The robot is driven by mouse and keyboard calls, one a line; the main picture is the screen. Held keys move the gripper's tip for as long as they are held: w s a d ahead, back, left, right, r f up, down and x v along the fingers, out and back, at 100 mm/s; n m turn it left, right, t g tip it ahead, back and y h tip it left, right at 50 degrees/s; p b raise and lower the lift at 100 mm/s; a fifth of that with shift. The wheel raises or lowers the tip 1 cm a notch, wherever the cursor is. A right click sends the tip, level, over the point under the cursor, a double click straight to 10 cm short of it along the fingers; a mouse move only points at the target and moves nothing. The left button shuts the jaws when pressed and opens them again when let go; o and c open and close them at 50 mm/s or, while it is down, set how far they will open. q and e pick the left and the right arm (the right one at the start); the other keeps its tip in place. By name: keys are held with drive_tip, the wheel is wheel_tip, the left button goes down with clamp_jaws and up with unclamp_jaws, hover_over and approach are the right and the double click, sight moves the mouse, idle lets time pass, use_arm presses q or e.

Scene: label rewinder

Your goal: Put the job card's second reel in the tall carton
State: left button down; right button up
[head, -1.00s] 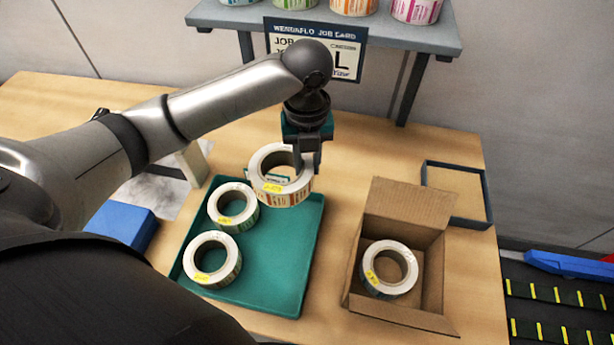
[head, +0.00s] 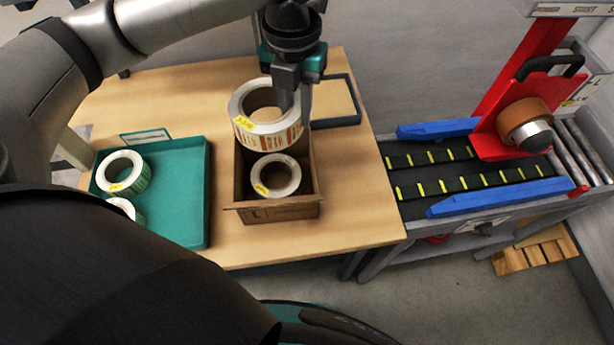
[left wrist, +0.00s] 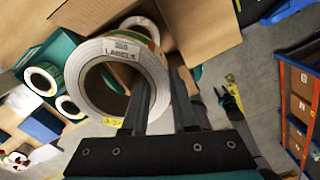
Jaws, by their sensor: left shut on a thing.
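My left gripper (head: 294,98) is shut on the wall of a large white label reel (head: 258,130) with orange-red print and a yellow tag. In the left wrist view the held reel (left wrist: 96,98) hangs between the fingers. In the head view it overlaps the back part of the brown carton (head: 290,211) and hides its back wall; its exact height is unclear. A smaller white reel with a yellow tag (head: 267,190) lies inside the carton. The job card is not visible now. A dark shape in the left wrist view (left wrist: 228,97) may be my right gripper; its jaws are unclear.
The green tray (head: 180,215) left of the carton holds two smaller reels (head: 133,181). A shallow dark-framed tray (head: 350,121) lies behind right. A conveyor (head: 470,182) with blue side rails and a red machine (head: 500,140) stand right of the table.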

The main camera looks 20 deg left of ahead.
use_arm(q)
drive_tip(key=f, duration=0.5)
drive_tip(key=f+b, duration=0.1)
drive_tip(key=f, duration=1)
drive_tip(key=shift+a+b, duration=0.25)
drive_tip(key=shift+b, duration=0.1)
drive_tip(key=shift+f, duration=1.65)
use_arm(e)
drive_tip(key=shift+w+a+f, duration=0.25)
drive_tip(key=shift+a+f, duration=0.05)
drive_tip(key=shift+f, duration=0.25)
drive_tip(key=shift+w+a+f, duration=0.2)
drive_tip(key=shift+a+f, duration=0.1)
drive_tip(key=shift+f, duration=0.2)
use_arm(q)
drive_tip(key=shift+f, duration=0.1)
drive_tip(key=shift+f+b, duration=0.3)
drive_tip(key=shift+f, duration=0.1)
use_arm(e)
drive_tip(key=shift+f, duration=0.1)
use_arm(q)
drive_tip(key=c, duration=1)
unclamp_jaws()
